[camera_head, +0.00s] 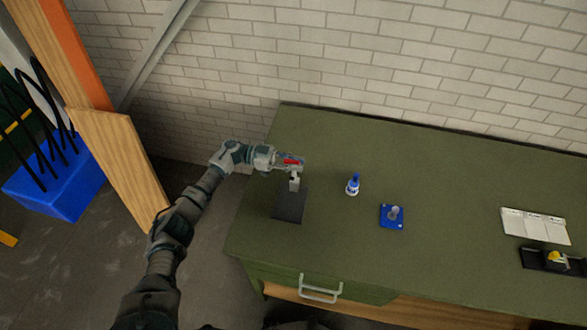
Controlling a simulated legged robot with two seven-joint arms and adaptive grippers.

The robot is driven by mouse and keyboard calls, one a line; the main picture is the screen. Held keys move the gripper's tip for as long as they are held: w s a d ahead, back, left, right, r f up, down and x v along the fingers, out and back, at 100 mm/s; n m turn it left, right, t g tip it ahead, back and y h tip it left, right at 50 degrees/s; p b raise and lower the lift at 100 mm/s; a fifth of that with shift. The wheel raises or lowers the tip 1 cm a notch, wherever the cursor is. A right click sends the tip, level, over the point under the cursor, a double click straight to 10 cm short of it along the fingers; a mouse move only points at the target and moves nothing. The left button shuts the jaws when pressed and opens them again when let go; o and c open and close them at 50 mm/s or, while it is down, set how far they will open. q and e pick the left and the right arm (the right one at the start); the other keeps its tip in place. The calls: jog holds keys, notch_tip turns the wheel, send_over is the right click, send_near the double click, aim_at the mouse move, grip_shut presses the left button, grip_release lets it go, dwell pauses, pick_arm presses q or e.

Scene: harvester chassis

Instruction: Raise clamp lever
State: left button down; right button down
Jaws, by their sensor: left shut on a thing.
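The toggle clamp (294,184) is a small grey mechanism on a dark square base plate (289,206) near the left end of the green workbench. Its red lever (292,161) shows at the top of the clamp. My left gripper (291,163) reaches in from the left and is shut on the red lever. The fingers hide part of the lever, and its exact angle is hard to tell at this size. My right gripper is not in view.
A blue and white bottle (352,186) and a blue block with a grey knob (393,215) stand right of the clamp. White panels (535,227) and a black holder (545,260) lie far right. A brick wall backs the green bench (450,200). A wooden post (120,160) stands left.

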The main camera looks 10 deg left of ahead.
pick_arm(q)
jog(key=shift+w, duration=0.3)
jog(key=c, duration=1)
grip_release()
jog(key=shift+c, duration=0.2)
jog(key=a, duration=1.2)
jog(key=shift+w, duration=0.3)
